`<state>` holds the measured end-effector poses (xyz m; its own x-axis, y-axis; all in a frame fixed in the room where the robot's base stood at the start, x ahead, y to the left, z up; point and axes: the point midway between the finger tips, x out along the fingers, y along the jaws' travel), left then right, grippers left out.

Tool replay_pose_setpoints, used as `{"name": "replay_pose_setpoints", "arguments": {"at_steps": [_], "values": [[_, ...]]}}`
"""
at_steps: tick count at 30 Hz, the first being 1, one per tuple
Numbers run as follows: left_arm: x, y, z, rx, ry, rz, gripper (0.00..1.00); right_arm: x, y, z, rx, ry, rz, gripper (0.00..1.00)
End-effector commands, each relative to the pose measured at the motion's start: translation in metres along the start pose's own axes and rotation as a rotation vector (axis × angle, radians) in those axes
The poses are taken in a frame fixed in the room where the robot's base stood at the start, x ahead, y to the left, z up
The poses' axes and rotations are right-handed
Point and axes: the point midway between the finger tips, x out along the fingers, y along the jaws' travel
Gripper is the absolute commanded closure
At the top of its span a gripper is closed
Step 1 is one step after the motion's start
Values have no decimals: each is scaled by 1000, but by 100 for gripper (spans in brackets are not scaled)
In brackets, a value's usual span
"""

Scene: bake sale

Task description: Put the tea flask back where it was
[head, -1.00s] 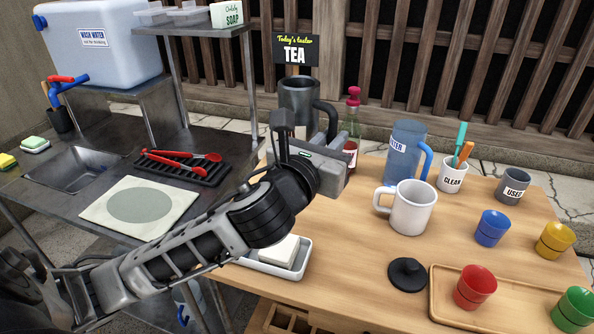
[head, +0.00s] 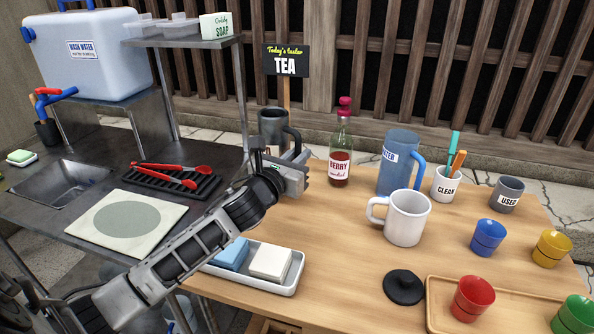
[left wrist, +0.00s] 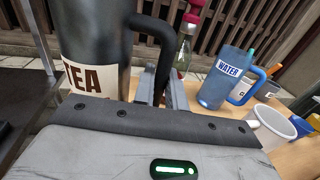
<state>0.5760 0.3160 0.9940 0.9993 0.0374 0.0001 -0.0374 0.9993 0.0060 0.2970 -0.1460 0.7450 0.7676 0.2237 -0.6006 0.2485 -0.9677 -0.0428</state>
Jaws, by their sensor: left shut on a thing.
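The tea flask (head: 271,124) is a dark grey, upright jug with a black handle, at the back left of the wooden table, in front of the tea sign. In the left wrist view its pale TEA label (left wrist: 80,77) and its handle (left wrist: 163,50) show close up. My left gripper (head: 298,172) is shut on the flask at its handle side. The arm hides the flask's lower part, so I cannot tell whether its base touches the table. My right gripper is not in view.
The berry bottle (head: 340,160) stands right of the flask, with the water jug (head: 396,165) and white mug (head: 407,220) beyond. A black lid (head: 404,287) lies near the front. A tray (head: 290,281) holds cloths. The tea sign (head: 286,61) stands behind the flask.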

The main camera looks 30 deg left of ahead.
Motion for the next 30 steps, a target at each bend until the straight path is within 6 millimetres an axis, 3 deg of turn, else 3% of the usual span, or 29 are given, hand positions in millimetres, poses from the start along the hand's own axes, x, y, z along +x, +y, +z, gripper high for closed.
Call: {"name": "replay_pose_setpoints", "arguments": {"at_steps": [7,20,21,23,30], "values": [[3,3,-31,-3,0,1,100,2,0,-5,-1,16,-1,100],[3,2,-37,3,-2,0,100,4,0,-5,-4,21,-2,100],[2,2,-39,1,1,0,84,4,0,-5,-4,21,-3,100],[2,2,-38,1,1,0,68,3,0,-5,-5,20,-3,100],[2,2,-38,0,2,1,65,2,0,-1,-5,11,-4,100]]}}
